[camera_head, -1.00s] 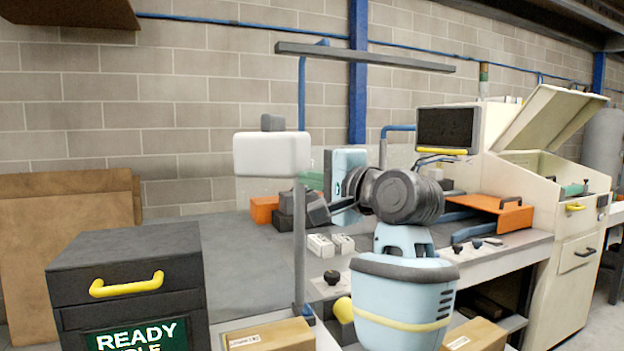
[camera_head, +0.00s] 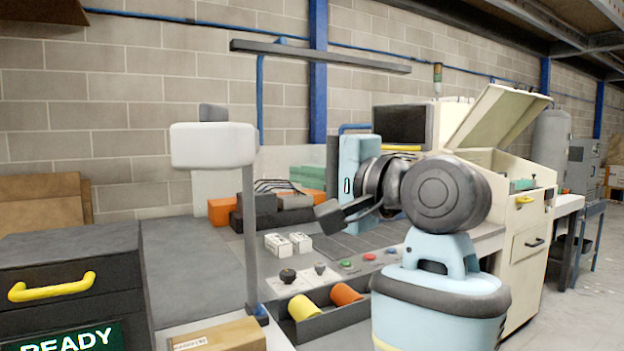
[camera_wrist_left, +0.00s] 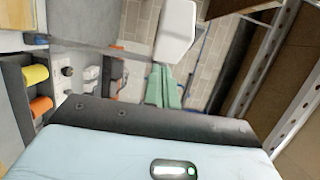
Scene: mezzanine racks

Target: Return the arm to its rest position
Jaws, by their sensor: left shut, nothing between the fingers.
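My left gripper (camera_head: 294,177) shows in the head view as green fingers pointing left from my pale blue hand (camera_head: 361,170). The fingers are together and empty, held above the bench, in line with dark and orange boxes behind. In the left wrist view the two green fingers (camera_wrist_left: 161,72) lie side by side, with nothing between them. My folded left arm (camera_head: 440,195), with its dark round joints, is in the right middle of the head view and hides part of the bench and machine. My right gripper is not in view.
A white box on a grey post (camera_head: 213,146) stands left of the gripper. Two small white boxes (camera_head: 288,244), knobs and a tray with a yellow cylinder (camera_head: 303,307) and an orange cylinder (camera_head: 346,294) are on the bench. A cream machine (camera_head: 525,220) stands right.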

